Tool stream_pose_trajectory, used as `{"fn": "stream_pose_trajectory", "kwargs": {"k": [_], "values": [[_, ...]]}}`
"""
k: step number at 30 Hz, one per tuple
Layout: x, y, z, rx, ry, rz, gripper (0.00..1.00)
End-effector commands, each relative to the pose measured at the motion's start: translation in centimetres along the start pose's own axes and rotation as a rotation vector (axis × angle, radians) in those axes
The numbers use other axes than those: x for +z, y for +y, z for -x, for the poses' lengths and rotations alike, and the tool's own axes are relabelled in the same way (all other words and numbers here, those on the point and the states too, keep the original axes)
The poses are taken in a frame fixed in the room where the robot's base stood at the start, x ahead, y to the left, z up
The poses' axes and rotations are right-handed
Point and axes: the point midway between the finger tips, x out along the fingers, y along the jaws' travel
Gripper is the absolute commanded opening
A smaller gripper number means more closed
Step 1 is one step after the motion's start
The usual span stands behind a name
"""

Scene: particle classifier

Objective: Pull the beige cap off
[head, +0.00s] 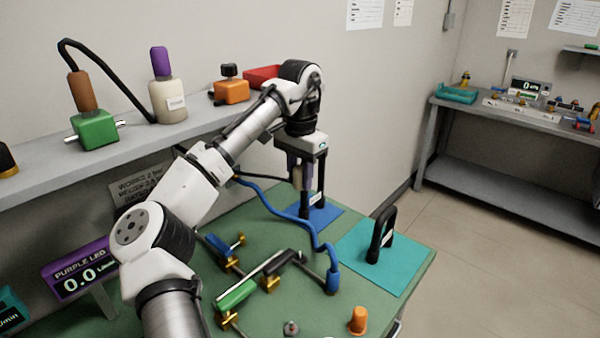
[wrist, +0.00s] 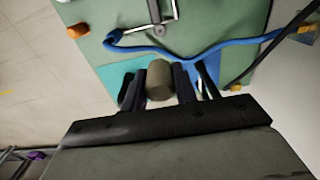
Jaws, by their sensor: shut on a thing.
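The beige cap (wrist: 160,80) shows in the wrist view as a dull beige cylinder between the two dark fingers. My gripper (wrist: 161,88) is shut on it, with one finger on each side. In the head view, my gripper (head: 306,180) points down above the blue mat (head: 325,214) at the back of the green table. The cap is mostly hidden there by the fingers. A black upright holder with a white label (head: 316,198) stands on the blue mat just below the fingers. I cannot tell whether the cap still touches anything below it.
A black arch-shaped stand (head: 383,235) is on the teal mat (head: 348,252), right of my gripper. A blue hose (head: 290,214) crosses the green table (head: 290,320). An orange cap (head: 358,320) stands near the front.

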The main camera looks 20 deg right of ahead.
Motion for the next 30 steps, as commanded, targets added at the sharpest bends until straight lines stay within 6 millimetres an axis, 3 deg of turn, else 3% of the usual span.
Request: {"fn": "stream_pose_trajectory", "kwargs": {"k": [30], "values": [[0.0,0.0,3.0,0.000,0.000,0.000,0.07]]}}
